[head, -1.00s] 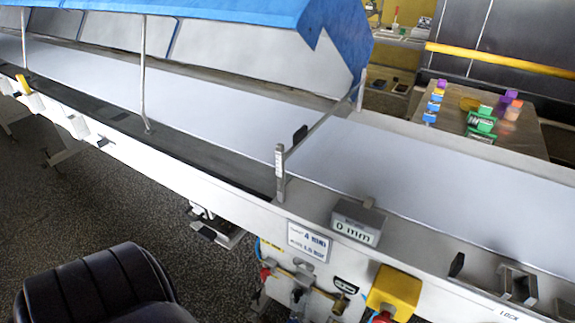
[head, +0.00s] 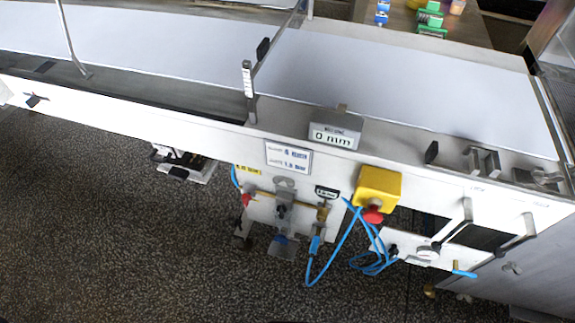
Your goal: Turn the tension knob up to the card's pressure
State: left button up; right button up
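The white card (head: 288,156) is on the front face of the conveyor in the head view. It has two lines; the upper seems to read 4 mm, and the lower, a bar value, is too blurred to read surely. Below it is a pale panel with a grey fitting with a dark centre (head: 282,210) and a brass fitting (head: 323,213). A round white dial (head: 427,253) sits lower right, with a small dark knob (head: 393,250) beside it. I cannot tell which part is the tension knob. The dial's needle is too small to read. Neither gripper is in view.
A yellow box with a red button (head: 379,187) sticks out right of the panel. Blue hoses (head: 345,245) hang below it. A display reading 0 mm (head: 335,132) stands on the conveyor edge. Levers (head: 462,225) are at right. The speckled floor (head: 110,240) in front is clear.

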aim_at(394, 252)
jog(key=k+z, duration=0.35)
jog(key=k+l+z, duration=0.15)
jog(key=k+z, duration=0.15)
jog(key=k+l+z, duration=0.2)
jog(key=z, duration=0.15)
jog(key=k, duration=0.1)
